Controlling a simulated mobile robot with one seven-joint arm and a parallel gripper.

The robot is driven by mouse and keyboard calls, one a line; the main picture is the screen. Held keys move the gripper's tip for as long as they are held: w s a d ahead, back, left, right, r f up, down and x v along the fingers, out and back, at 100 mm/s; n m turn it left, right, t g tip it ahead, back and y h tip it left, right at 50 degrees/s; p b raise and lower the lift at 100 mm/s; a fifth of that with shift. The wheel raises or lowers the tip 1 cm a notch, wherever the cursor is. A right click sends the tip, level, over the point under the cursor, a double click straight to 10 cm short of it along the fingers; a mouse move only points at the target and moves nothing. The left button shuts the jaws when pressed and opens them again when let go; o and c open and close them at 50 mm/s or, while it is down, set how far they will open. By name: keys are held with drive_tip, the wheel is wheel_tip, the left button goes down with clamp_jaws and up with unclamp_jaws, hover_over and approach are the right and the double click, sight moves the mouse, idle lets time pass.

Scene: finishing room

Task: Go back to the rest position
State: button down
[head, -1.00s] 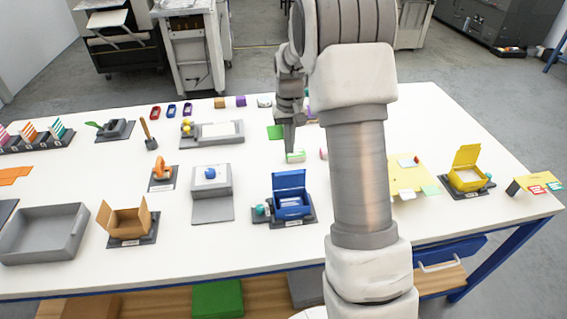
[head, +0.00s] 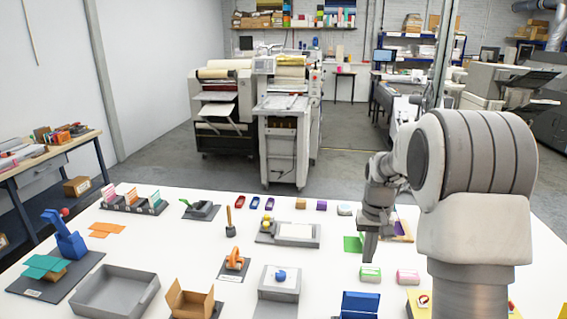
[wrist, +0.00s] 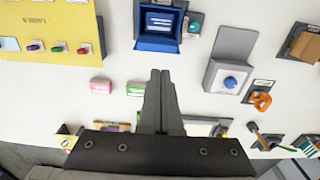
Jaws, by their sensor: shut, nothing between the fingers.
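My fingers appear above the table, but the exact gap cannot be told.
A blue open box (head: 359,304), a grey stand with a blue knob (head: 279,282), a grey tray (head: 116,292) and a cardboard box (head: 191,299) stand on the table. A yellow board (wrist: 50,32) shows in the wrist view. Machines (head: 285,125) stand beyond the table.

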drive_tip(key=s+a+r+t+b, duration=0.1)
drive_tip(key=s+a+r+t, duration=0.1)
drive_tip(key=s+a+r, duration=0.4)
drive_tip(key=s+a+r+n+t+b, duration=0.1)
drive_tip(key=s+a+r, duration=0.1)
drive_tip(key=s, duration=0.8)
drive_tip(key=s+a+r+n+t+b, duration=0.1)
drive_tip(key=s+a+r+t, duration=0.1)
drive_tip(key=s, duration=0.9)
drive_tip(key=shift+s+r, duration=0.2)
drive_tip(key=shift+r, duration=0.15)
